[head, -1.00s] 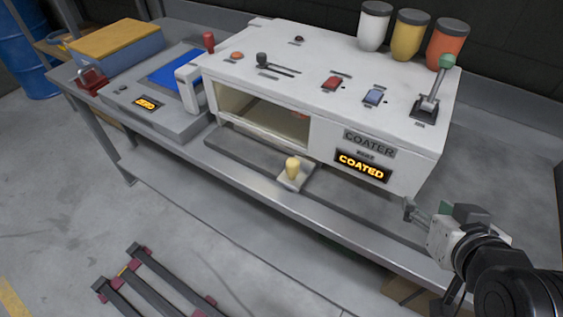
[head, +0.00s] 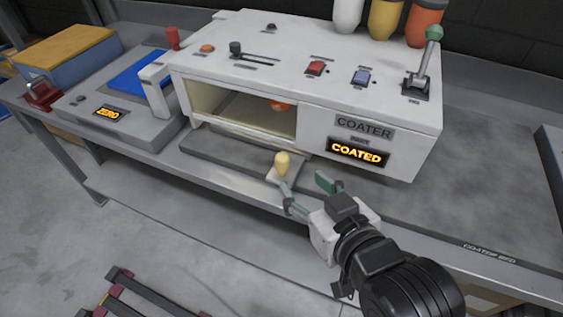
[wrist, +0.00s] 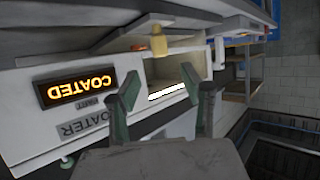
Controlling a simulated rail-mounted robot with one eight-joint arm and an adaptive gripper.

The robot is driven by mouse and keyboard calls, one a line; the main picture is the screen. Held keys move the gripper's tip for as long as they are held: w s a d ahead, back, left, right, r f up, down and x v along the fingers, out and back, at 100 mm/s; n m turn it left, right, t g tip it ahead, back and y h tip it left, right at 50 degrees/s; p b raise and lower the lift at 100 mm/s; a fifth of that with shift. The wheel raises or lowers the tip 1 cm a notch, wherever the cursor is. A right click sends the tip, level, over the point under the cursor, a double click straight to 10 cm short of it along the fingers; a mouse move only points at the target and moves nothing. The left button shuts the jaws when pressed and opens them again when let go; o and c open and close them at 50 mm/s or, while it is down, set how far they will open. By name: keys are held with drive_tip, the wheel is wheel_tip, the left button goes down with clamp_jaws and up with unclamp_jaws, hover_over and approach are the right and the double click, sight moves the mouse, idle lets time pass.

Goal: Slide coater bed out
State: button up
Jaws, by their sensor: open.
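The coater (head: 330,110) is a white box with an open front bay and a lit "COATED" sign; it also shows upside down in the wrist view (wrist: 30,110). The coater bed (head: 225,160) is a flat grey slab under the bay, with a yellow knob (head: 283,163) on a small bracket at its front. The knob also shows at the top of the wrist view (wrist: 158,42). My gripper (head: 306,190) is open and empty, just in front and to the right of the knob, apart from it as far as I can tell. Its two green-padded fingers show in the wrist view (wrist: 165,105).
A grey unit with a "ZERO" display (head: 108,113) and a blue pad stands to the left. The coater's top carries a lever (head: 425,65), a red switch (head: 317,68) and a blue switch (head: 361,77). A "COATER BED" label (head: 490,252) lies on the right table edge.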

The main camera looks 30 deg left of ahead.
sight(285, 164)
drive_tip(key=shift+b+x, duration=2.5)
drive_tip(key=shift+x, duration=3.35)
drive_tip(key=shift+c, duration=0.5)
clamp_jaws()
